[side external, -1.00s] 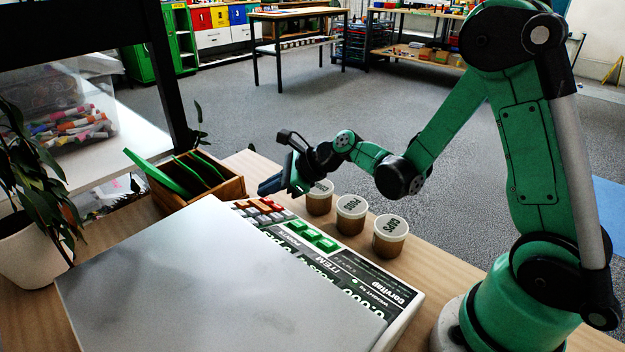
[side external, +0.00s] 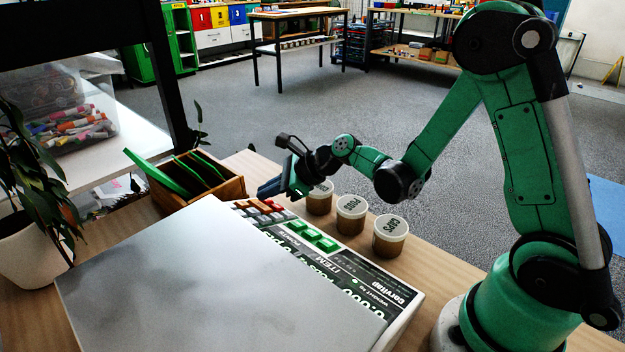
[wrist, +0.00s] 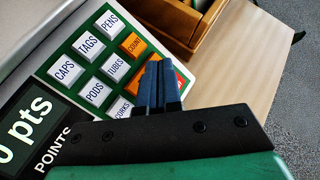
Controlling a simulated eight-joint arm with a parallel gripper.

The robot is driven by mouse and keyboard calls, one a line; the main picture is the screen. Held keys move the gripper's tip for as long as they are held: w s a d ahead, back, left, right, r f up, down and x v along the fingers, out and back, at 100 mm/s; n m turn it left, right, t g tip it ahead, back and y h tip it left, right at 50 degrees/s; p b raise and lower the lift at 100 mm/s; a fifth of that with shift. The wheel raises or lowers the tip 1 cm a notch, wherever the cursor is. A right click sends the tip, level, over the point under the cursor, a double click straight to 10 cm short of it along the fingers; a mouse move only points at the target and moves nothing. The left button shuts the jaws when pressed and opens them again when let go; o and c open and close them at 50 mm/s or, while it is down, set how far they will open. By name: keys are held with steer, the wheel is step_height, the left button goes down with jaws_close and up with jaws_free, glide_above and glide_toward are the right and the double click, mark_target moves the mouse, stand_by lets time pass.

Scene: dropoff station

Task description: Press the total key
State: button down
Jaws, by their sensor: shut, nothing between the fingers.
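The keypad of the scale (side external: 262,208) has white, orange and red keys at its far end. In the wrist view the white keys read pens, tags, caps (wrist: 66,71), tubes, pods and corks, and an orange key (wrist: 133,44) reads count. A second orange key (wrist: 136,82) and a red key (wrist: 183,80) are partly hidden by my fingers. I cannot read a total label on any key. My gripper (wrist: 160,66) is shut and empty, its blue fingertips over the keypad's orange and red side. In the side view my gripper (side external: 268,188) hangs close above the keypad; contact cannot be told.
Several labelled jars (side external: 351,215) stand beside the scale, near my wrist. A wooden box (side external: 228,188) with green dividers sits beyond the keypad. Green keys (side external: 314,238) and a display lie nearer my base. The large pale plate (side external: 200,275) covers the left. A potted plant (side external: 30,255) stands far left.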

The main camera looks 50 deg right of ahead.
steer(key=shift+a+f, duration=0.2)
steer(key=shift+f, duration=0.25)
stand_by(0.6)
stand_by(0.4)
steer(key=shift+d+r, duration=0.3)
steer(key=shift+r, duration=0.45)
steer(key=shift+r, duration=0.1)
steer(key=r, duration=0.1)
steer(key=d+r, duration=0.1)
steer(key=r, duration=0.1)
steer(key=d+r, duration=0.1)
steer(key=shift+r, duration=0.2)
stand_by(0.3)
steer(key=s+r+n+g+h, duration=0.1)
steer(key=s+n+h, duration=0.1)
steer(key=s+n, duration=0.5)
steer(key=s+a+r+n+g+h, duration=0.1)
steer(key=s+n+h, duration=0.2)
steer(key=n, duration=1.6)
steer(key=s, duration=0.4)
steer(key=shift+s+r+n, duration=0.15)
steer(key=shift+r+n, duration=0.15)
steer(key=shift+n, duration=0.1)
